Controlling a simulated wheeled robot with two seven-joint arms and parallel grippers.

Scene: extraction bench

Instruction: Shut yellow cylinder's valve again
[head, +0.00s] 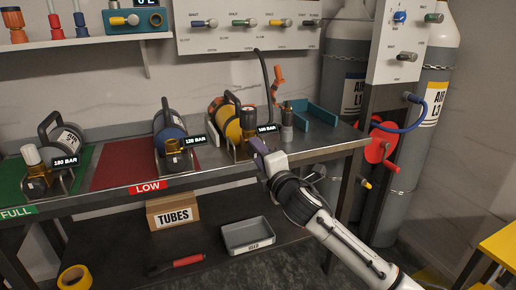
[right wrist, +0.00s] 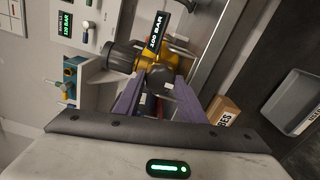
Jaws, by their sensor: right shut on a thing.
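My right gripper (head: 259,147) is at the front of this valve. Its two purple fingers (right wrist: 158,104) stand on either side of the valve and are shut on it; the exact contact is hard to see. My left gripper is not in view.
The TUBES box (head: 172,212) and a grey tray (head: 249,235) are on the lower shelf.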

